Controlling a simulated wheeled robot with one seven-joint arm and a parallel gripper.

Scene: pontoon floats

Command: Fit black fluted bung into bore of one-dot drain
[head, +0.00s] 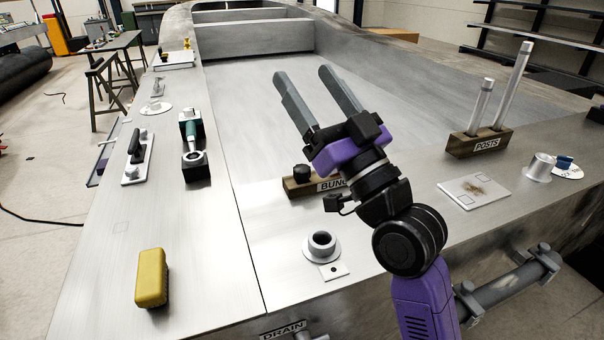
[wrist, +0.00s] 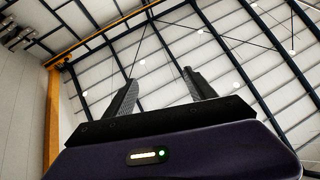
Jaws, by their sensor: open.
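The black bung (head: 302,173) stands upright on a wooden block (head: 298,188) whose label is partly hidden by my arm and reads "BUN…". Its flutes are too small to make out. A drain (head: 321,245) with a round flange and an open, dark bore sits on the near deck. A pale tag (head: 333,271) with what looks like one dot lies at its front edge. My gripper (head: 303,74) is open and empty, raised above the deck with its fingers pointing up and away. In the wrist view, the spread fingers (wrist: 160,76) have only the ceiling behind them.
A wooden block labelled POSTS (head: 478,142) holds two tall pale posts at right. Beside it are a stained plate (head: 474,191) and a metal cup-like fitting (head: 540,167). A yellow block (head: 151,278) lies at front left. A teal-handled tool (head: 192,135) stands further back. The deck around the drain is clear.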

